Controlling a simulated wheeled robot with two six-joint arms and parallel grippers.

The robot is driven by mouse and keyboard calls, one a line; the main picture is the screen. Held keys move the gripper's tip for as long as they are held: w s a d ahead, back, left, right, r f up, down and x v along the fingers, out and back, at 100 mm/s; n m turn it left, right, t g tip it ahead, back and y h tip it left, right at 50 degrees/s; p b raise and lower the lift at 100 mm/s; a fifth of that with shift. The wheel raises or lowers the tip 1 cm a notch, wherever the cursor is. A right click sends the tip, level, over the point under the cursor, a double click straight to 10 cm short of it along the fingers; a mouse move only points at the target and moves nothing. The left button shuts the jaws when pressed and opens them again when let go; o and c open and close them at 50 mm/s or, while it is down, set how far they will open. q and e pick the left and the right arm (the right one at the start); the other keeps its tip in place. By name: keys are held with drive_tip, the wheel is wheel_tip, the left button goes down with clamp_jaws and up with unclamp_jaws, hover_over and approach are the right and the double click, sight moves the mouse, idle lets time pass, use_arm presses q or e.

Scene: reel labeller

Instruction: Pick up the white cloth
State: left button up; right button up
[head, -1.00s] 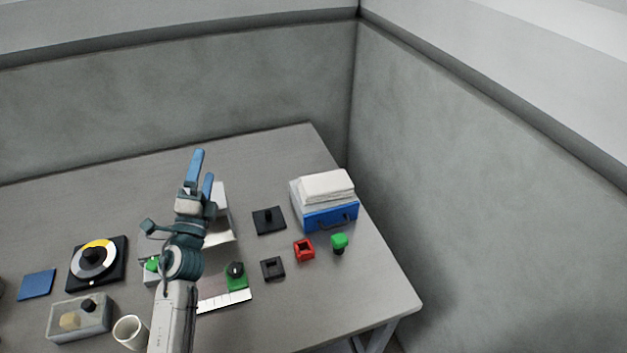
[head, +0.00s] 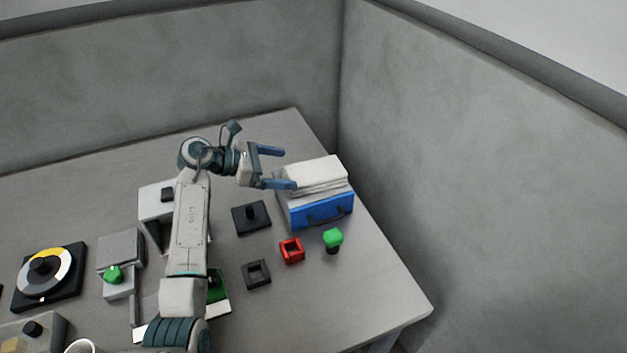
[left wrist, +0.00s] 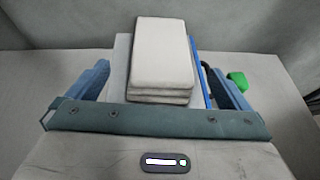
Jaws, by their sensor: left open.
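The white cloth (head: 317,172) is a folded, layered stack lying on top of a blue-fronted box (head: 322,211) at the table's right side. In the left wrist view the white cloth (left wrist: 161,56) lies ahead, between the two fingers. My left gripper (head: 282,168) is open and empty, with its fingertips at the left edge of the cloth and box in the head view. I cannot tell whether a finger touches them. My right gripper is not in view.
Near the box are a green knob (head: 333,238), a red square ring (head: 291,250), a black square ring (head: 256,274) and a black plate with a peg (head: 251,217). A round dial (head: 46,272) sits far left. Grey walls stand behind and right.

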sight(305, 171)
use_arm(q)
drive_tip(key=shift+d+p, duration=0.3)
drive_tip(key=shift+d, duration=0.2)
drive_tip(key=p+x, duration=0.3)
drive_tip(key=x, duration=0.2)
drive_tip(key=shift+f, duration=0.25)
drive_tip(key=shift+w+d+f, duration=0.1)
drive_tip(key=shift+d+f, duration=0.15)
drive_tip(key=shift+d, duration=0.2)
drive_tip(key=c, duration=1)
